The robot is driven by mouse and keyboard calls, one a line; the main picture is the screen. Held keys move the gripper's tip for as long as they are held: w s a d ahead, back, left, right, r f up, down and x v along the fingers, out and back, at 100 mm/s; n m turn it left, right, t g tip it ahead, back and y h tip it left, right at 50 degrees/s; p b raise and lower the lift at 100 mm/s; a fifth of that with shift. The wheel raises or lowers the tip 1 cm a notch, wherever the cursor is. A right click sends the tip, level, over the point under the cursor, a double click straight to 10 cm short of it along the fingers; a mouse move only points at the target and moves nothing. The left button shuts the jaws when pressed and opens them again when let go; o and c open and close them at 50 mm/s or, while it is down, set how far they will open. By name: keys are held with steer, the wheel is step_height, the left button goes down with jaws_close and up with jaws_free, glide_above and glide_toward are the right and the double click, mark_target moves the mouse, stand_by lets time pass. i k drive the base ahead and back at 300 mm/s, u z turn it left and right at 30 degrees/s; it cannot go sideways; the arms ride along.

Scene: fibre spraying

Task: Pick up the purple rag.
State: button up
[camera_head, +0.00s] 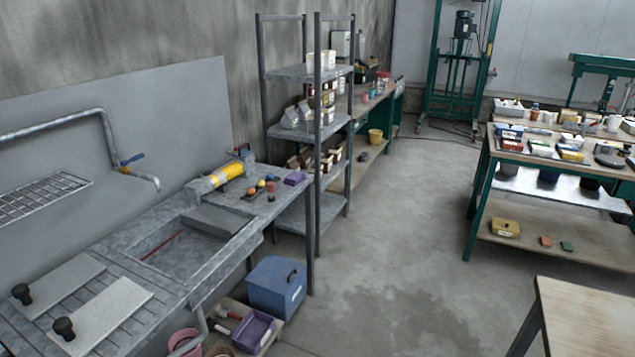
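A small flat purple piece (295,178), which looks like the purple rag, lies at the far right end of the grey metal sink counter (262,203). It is close to the post of the shelving rack. Several small round coloured things (262,186) lie just left of it. My gripper is not in view, and no part of my arm shows near the counter.
A grey shelving rack (317,130) rises beside the counter. Below are a blue box (273,288) and a purple tray (253,333). A wooden table (590,315) is front right; the middle floor is clear.

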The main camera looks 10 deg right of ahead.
mark_target(295, 177)
steer(key=u, duration=0.15)
steer(key=i, duration=0.85)
steer(key=z, duration=0.2)
steer(key=k, duration=0.85)
steer(key=u, duration=0.2)
steer(key=i, duration=0.35)
